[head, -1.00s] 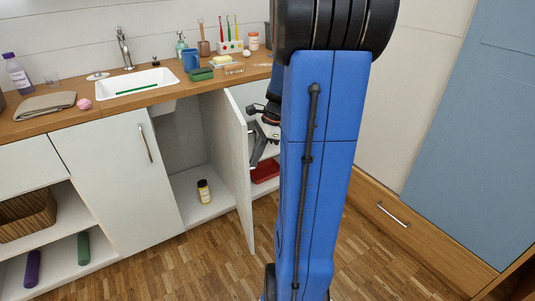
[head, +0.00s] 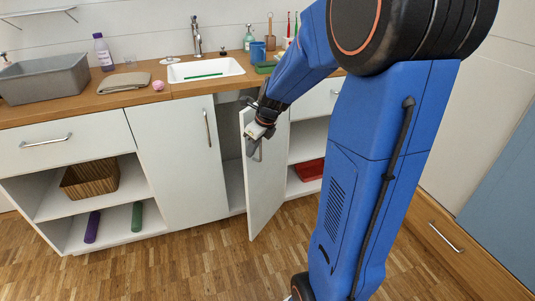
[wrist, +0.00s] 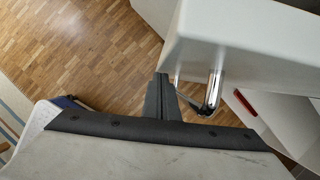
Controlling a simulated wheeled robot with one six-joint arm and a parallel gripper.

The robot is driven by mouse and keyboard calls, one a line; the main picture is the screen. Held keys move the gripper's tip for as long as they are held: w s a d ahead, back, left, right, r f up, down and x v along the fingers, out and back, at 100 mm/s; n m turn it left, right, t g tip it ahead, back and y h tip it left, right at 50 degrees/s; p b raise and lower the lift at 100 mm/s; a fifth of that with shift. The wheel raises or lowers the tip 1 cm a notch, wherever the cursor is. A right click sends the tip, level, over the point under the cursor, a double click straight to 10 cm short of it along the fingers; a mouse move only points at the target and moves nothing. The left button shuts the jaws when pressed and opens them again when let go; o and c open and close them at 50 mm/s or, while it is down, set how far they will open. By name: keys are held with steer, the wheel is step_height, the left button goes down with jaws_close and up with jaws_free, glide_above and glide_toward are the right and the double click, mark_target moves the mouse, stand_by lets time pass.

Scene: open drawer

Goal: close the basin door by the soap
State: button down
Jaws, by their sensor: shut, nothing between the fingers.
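The white basin door (head: 268,190) under the sink (head: 205,70) stands partly open. Its free edge juts out into the room and its outer face shows. My gripper (head: 254,142) is at the upper part of that outer face, by the door's handle (head: 257,152). In the wrist view my shut, empty fingers (wrist: 164,98) are close beside the metal handle (wrist: 213,93) and the door's white edge (wrist: 235,45). I cannot tell whether they touch the door.
The left basin door (head: 178,165) is shut. Open shelves hold a wicker basket (head: 90,178) on the left and a red box (head: 310,169) on the right. Wooden floor (head: 180,270) is clear in front. A low wooden drawer (head: 450,240) lies at the right.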

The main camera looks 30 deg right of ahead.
steer(key=w+a, duration=0.1)
steer(key=w, duration=0.7)
steer(key=w+a+m, duration=0.1)
steer(key=w+a, duration=0.1)
steer(key=w, duration=0.6)
steer(key=shift+a+h, duration=0.25)
steer(key=shift+h, duration=0.05)
steer(key=shift+w+m, duration=0.1)
steer(key=shift+m, duration=0.2)
